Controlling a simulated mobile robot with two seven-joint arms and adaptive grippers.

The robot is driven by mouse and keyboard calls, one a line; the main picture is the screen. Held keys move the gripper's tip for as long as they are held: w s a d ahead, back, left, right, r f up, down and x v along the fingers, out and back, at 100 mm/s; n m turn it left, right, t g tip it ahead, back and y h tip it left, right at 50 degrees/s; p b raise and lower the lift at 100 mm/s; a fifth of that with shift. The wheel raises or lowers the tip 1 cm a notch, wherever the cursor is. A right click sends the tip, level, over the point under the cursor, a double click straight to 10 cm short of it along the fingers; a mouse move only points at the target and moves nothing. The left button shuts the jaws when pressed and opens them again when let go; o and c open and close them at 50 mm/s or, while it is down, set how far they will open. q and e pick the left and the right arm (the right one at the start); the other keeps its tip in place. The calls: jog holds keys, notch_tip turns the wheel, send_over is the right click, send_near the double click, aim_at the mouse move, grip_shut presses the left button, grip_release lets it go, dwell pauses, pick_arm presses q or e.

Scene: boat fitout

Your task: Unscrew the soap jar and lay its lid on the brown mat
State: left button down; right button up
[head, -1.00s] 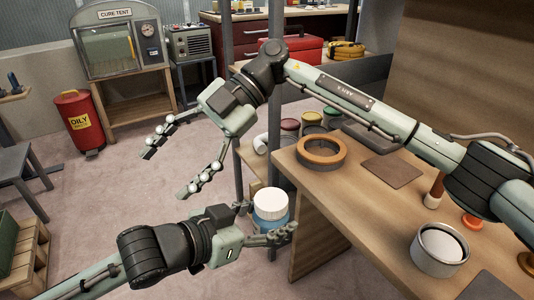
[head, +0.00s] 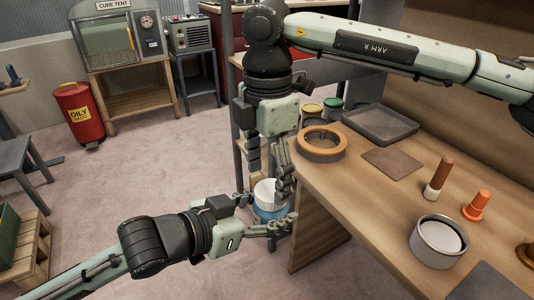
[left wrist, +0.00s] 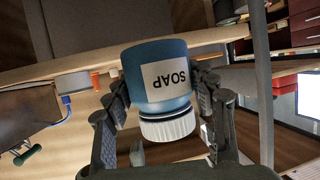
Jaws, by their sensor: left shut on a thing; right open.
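The soap jar is blue with a white ribbed lid (head: 266,190). My left gripper (head: 268,213) is shut on its blue body and holds it off the front-left edge of the bench. In the left wrist view the jar (left wrist: 160,68) appears inverted, with its SOAP label between my fingers and the lid (left wrist: 168,127) still on it. My right gripper (head: 269,182) points down over the jar, open, with its fingers either side of the lid. I cannot tell whether they touch it. The brown mat (head: 392,162) lies bare on the bench.
On the bench (head: 340,195) stand an orange-brown ring (head: 321,143), a grey tray (head: 380,124), a brown-handled tool (head: 439,178), an orange item (head: 477,205) and a white-filled tin (head: 439,240). A dark mat (head: 487,283) lies at the front. Bench space is clear left of the tin.

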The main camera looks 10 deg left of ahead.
aim_at(261, 216)
jog(key=shift+f, duration=1.15)
